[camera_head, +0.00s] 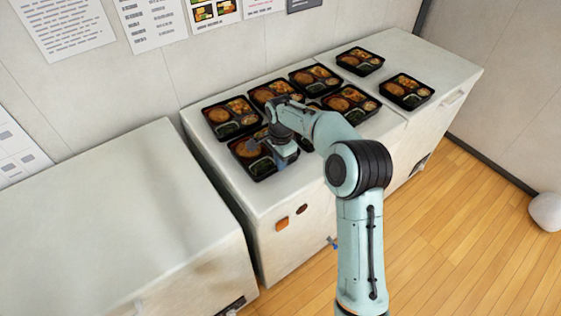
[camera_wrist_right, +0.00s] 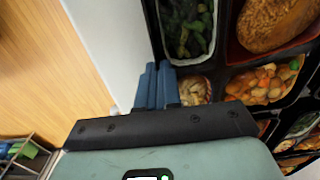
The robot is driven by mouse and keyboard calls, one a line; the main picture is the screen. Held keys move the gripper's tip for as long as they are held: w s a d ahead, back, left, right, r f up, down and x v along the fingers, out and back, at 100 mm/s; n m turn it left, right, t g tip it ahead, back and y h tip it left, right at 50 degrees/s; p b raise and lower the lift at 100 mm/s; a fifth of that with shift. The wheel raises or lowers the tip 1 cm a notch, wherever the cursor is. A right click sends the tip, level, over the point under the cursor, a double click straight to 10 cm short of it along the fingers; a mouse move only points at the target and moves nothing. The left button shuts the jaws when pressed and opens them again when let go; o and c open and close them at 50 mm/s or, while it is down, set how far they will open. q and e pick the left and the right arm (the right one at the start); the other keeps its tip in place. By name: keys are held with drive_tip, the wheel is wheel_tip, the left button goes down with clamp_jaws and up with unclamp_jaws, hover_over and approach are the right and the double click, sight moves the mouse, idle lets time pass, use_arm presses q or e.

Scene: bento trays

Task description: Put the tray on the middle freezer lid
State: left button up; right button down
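The tray (camera_head: 238,146) is a black bento tray at the front left of the middle freezer lid (camera_head: 262,200). My right gripper (camera_head: 267,153) is over it and hides part of it. In the right wrist view the blue fingers (camera_wrist_right: 158,86) are close together at the rim of the tray (camera_wrist_right: 222,48), and they look shut on its edge. That tray holds greens, a brown cutlet and diced vegetables. Whether it touches the lid or is slightly raised I cannot tell. My left gripper is not in view.
Several other bento trays stand close behind and to the right, one at the back left (camera_head: 232,117) and one at the right (camera_head: 350,104). The right freezer (camera_head: 440,65) carries two trays. The left freezer lid (camera_head: 100,200) is bare. A wall is behind.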

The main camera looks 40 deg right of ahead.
drive_tip(key=shift+w, duration=0.1)
drive_tip(key=c, duration=1.7)
unclamp_jaws()
drive_tip(key=shift+f, duration=0.15)
drive_tip(key=shift+c, duration=0.2)
drive_tip(key=o, duration=0.4)
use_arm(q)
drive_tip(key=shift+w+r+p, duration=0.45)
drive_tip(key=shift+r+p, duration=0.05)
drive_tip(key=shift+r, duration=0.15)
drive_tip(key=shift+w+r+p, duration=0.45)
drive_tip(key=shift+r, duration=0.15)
use_arm(e)
wheel_tip(320, 180, up, 12)
drive_tip(key=shift+r, duration=0.25)
